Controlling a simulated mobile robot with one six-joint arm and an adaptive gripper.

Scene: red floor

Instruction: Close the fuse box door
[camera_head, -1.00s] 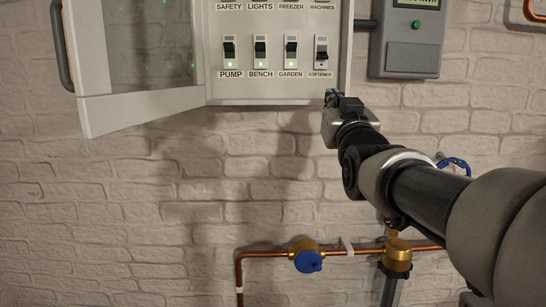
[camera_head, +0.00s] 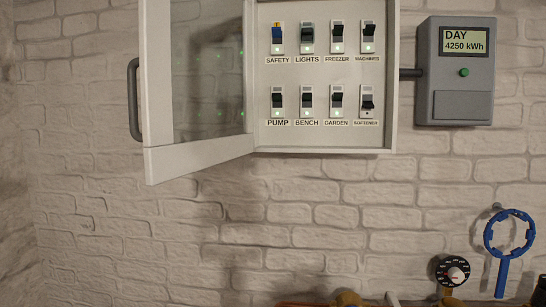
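The fuse box (camera_head: 394,100) is mounted on the brick wall, upper middle of the head view. Its top is cut off by the frame. Its door (camera_head: 196,154) has a white frame and a clear pane, is hinged on the left side of the box, and stands wide open to the left. A grey handle (camera_head: 134,100) is on the door's far left edge. Inside, two rows of switches show, including safety (camera_head: 277,40) and softener (camera_head: 367,103), with small green lights. My gripper is not in view.
A grey meter (camera_head: 455,105) reading "DAY 4250 kWh" hangs right of the box. A blue ring-shaped tool (camera_head: 502,284) and a round black dial (camera_head: 453,271) are at lower right. Brass fittings (camera_head: 347,298) show at the bottom edge. The wall below the door is clear.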

